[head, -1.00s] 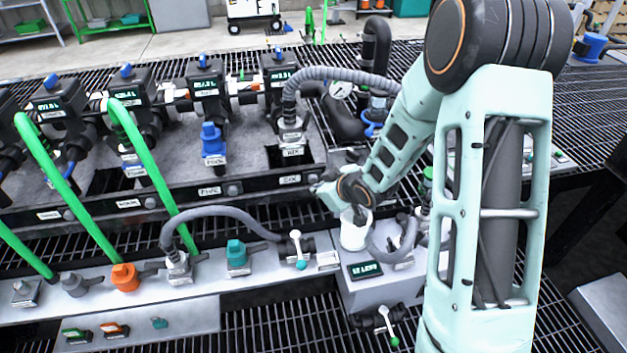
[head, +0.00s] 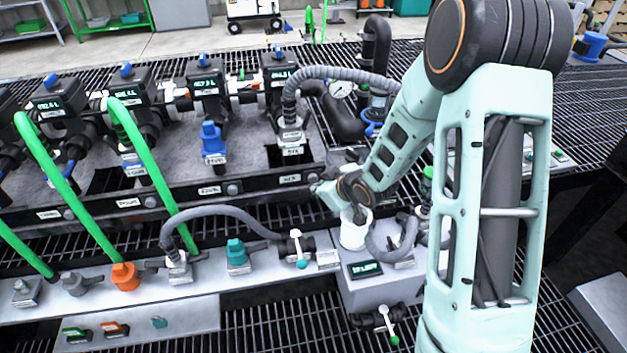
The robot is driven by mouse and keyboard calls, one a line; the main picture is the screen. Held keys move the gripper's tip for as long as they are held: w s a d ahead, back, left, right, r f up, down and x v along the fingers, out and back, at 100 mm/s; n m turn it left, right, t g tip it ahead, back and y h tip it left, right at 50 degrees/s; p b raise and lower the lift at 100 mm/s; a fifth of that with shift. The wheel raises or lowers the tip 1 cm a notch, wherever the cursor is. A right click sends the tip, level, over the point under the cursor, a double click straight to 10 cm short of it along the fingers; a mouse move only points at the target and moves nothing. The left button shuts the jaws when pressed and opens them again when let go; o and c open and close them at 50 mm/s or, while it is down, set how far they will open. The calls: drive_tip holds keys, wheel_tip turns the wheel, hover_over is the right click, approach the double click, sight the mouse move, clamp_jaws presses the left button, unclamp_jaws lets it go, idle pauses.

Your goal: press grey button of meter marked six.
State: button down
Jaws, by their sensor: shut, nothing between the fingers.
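The meter with a dark lit display (head: 279,75) stands at the right end of the back row of meters. A small label below it (head: 292,152) seems to read SIX, and another on the rail (head: 290,179) looks similar. Its grey button is too small to make out.
Green pipes (head: 145,165) rise at the left. A small display (head: 365,268) sits before the cup.

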drive_tip(key=shift+w, duration=0.1)
idle(0.3)
drive_tip(key=shift+w+a, duration=0.1)
drive_tip(key=shift+w, duration=0.25)
drive_tip(key=shift+w+a, duration=0.15)
drive_tip(key=shift+w, duration=0.45)
idle(0.9)
drive_tip(key=shift+s, duration=0.1)
drive_tip(key=shift+s+d, duration=0.25)
drive_tip(key=shift+s, duration=0.65)
drive_tip(key=shift+s+d+b, duration=0.25)
drive_tip(key=shift+s+b, duration=0.05)
drive_tip(key=shift+s, duration=0.95)
drive_tip(key=shift+s+d+b, duration=0.25)
drive_tip(key=shift+s, duration=1)
